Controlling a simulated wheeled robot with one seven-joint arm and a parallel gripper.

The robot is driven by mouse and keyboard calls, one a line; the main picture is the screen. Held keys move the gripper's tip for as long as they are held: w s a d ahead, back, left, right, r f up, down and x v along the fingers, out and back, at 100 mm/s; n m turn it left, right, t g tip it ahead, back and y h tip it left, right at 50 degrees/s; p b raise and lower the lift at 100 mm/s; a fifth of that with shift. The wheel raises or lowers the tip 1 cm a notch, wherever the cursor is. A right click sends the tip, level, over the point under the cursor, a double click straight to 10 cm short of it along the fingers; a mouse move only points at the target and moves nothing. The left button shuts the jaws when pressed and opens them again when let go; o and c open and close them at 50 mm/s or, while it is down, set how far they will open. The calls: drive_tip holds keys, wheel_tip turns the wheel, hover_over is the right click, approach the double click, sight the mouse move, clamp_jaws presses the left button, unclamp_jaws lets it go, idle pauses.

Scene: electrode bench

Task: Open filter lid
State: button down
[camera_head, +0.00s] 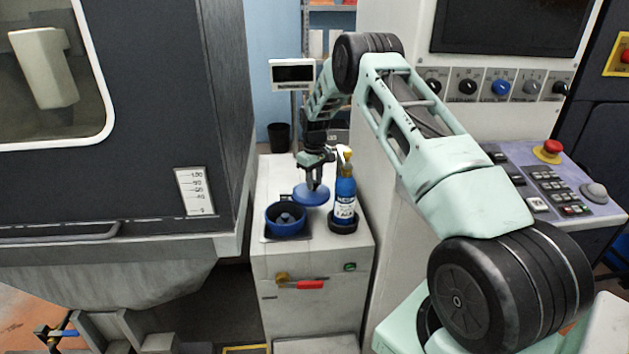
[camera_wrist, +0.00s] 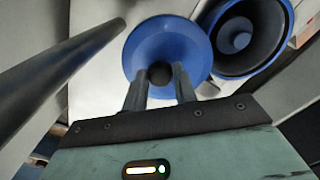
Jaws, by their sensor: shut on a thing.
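The filter lid (camera_head: 310,195) is a blue disc, held above the bench top by my gripper (camera_head: 316,182). In the wrist view the lid (camera_wrist: 190,45) shows as a blue disc with a dark knob (camera_wrist: 160,74). The fingers of my gripper (camera_wrist: 160,82) are shut on that knob. The filter housing (camera_head: 286,220) is a blue round cup, open at the top, with a post in its middle. The lid is apart from it, behind and to its right. In the wrist view the open housing (camera_wrist: 288,30) stands at the upper right.
A blue bottle (camera_head: 344,200) with a label stands close to the right of the lid. A display on a pole (camera_head: 294,75) rises behind. A dark machine (camera_head: 215,110) stands left, a control panel (camera_head: 550,185) right. The cabinet top (camera_head: 335,243) is clear in front.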

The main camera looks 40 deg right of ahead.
drive_tip(key=c, duration=1.1)
unclamp_jaws()
wheel_tip(320, 180, up, 18)
drive_tip(key=b, duration=0.2)
drive_tip(key=shift+f+b, duration=0.25)
drive_tip(key=shift+b, duration=0.05)
